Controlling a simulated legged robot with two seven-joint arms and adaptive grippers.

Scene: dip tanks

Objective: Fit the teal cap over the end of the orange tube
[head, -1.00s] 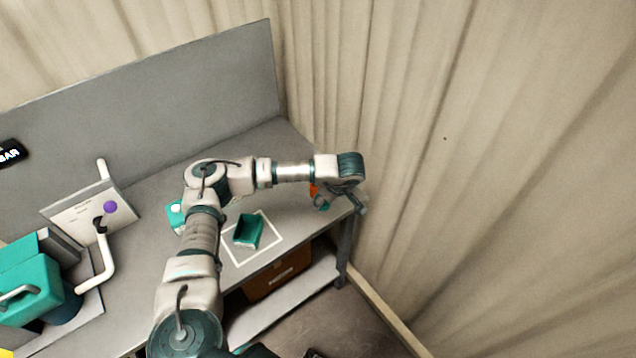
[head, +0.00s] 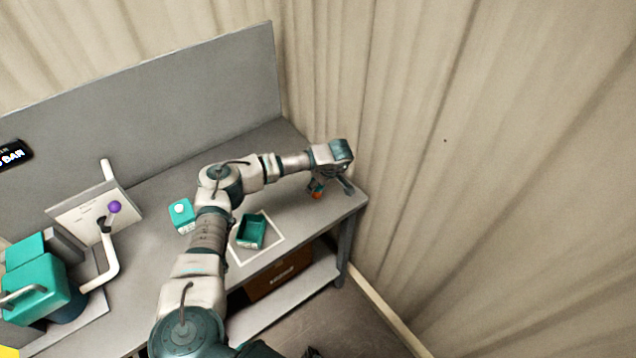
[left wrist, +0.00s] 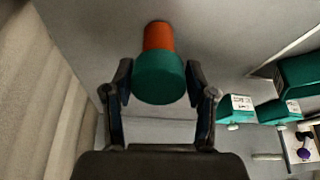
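The orange tube (head: 317,193) stands near the right end of the grey bench. In the left wrist view the orange tube (left wrist: 158,37) shows directly beyond the teal cap (left wrist: 158,78), in line with it. The cap sits between the fingers of my left gripper (left wrist: 159,75), which appear to touch it on both sides. In the head view the left gripper (head: 330,178) is at the tube's upper end and hides most of the cap. I cannot tell how far the cap sits over the tube. My right gripper is not in view.
A teal open bin (head: 252,230) lies inside a white outline on the bench. A teal container (head: 181,214) stands behind my arm. A sign panel (head: 90,215), white pipe (head: 112,262) and larger teal tank (head: 35,290) are at left. A curtain (head: 480,180) borders the right.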

